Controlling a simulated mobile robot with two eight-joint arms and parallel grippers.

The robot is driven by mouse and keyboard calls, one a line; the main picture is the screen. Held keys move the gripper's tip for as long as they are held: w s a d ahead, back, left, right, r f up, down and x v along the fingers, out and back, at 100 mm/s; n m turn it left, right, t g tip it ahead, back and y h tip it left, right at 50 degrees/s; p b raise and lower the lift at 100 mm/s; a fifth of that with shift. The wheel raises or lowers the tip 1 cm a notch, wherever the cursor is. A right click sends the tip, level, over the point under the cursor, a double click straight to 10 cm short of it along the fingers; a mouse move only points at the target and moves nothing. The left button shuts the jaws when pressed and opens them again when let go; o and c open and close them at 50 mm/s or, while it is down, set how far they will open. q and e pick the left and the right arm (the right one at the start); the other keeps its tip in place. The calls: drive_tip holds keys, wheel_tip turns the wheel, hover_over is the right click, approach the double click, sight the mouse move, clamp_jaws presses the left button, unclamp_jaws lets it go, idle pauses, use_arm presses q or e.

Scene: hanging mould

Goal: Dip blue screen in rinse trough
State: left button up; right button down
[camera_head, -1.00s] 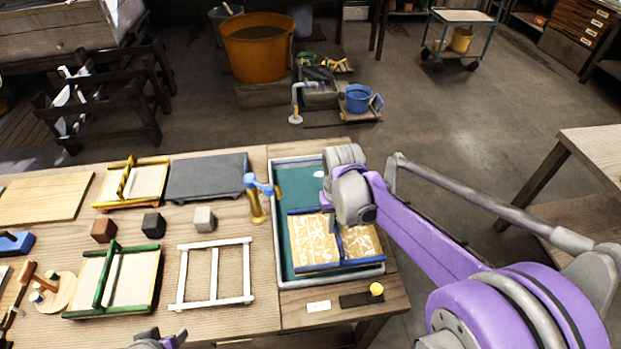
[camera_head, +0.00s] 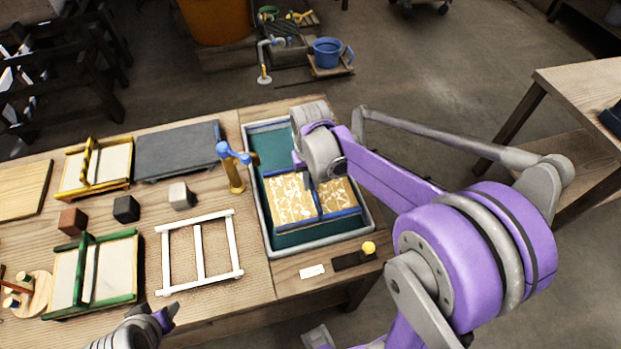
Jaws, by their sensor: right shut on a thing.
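The blue screen (camera_head: 288,199), a blue-edged frame with a tan and white patterned sheet and a blue middle bar, is over the rinse trough (camera_head: 262,237). The trough is a grey-rimmed basin with a dark green inside. I cannot tell whether the screen touches the trough's floor. My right gripper (camera_head: 313,178) comes down from above at the screen's middle bar and is shut on it; its fingertips are mostly hidden by my wrist. My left gripper (camera_head: 165,318) is at the bottom edge, low left of the trough, with its fingers partly in view and apart from the screen.
A brass tap with a blue handle (camera_head: 233,169) stands at the trough's left rim. A white frame (camera_head: 199,251), a green screen (camera_head: 92,274), a yellow screen (camera_head: 95,167), a grey slab (camera_head: 178,151) and small blocks lie to the left. A yellow knob (camera_head: 369,248) sits at the front right.

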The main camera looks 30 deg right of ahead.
sight(310, 203)
drive_tip(key=shift+f+b, duration=3.7)
drive_tip(key=shift+f, duration=1.8)
drive_tip(key=shift+w, duration=0.15)
drive_tip(key=shift+w+d, duration=0.2)
drive_tip(key=shift+w, duration=0.5)
drive_tip(key=shift+w+d, duration=0.15)
drive_tip(key=shift+w, duration=0.55)
drive_tip(key=shift+s, duration=0.1)
drive_tip(key=shift+s+a, duration=0.2)
drive_tip(key=shift+s, duration=0.5)
drive_tip(key=shift+s+a, duration=0.15)
drive_tip(key=shift+s, duration=0.55)
drive_tip(key=shift+w, duration=0.1)
